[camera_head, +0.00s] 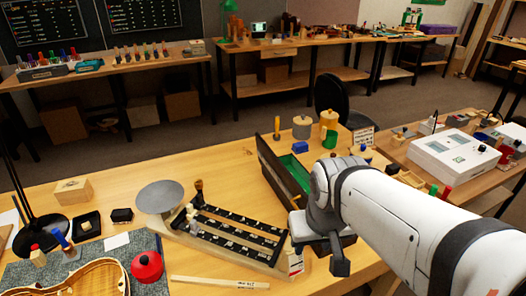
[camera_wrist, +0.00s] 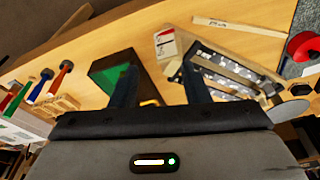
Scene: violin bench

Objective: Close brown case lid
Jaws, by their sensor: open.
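The brown case (camera_head: 283,178) sits on the wooden bench in the head view, its green inside showing, so it is open. A dark brown panel rises along its left side; I cannot tell for sure whether this is the lid or a wall. My arm and gripper hide the case's near right part. In the wrist view the case (camera_wrist: 101,76) lies beyond my left finger, which covers part of it. My gripper (camera_wrist: 160,84) is open, with nothing between its fingers. In the head view my gripper (camera_head: 322,246) is over the case's near end.
A black-striped wooden rack (camera_head: 236,232) lies just left of the case, with a grey disc (camera_head: 159,196) beyond it. A red pot (camera_head: 147,266) and a violin body (camera_head: 75,280) are at the near left. Jars (camera_head: 302,127) stand behind the case.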

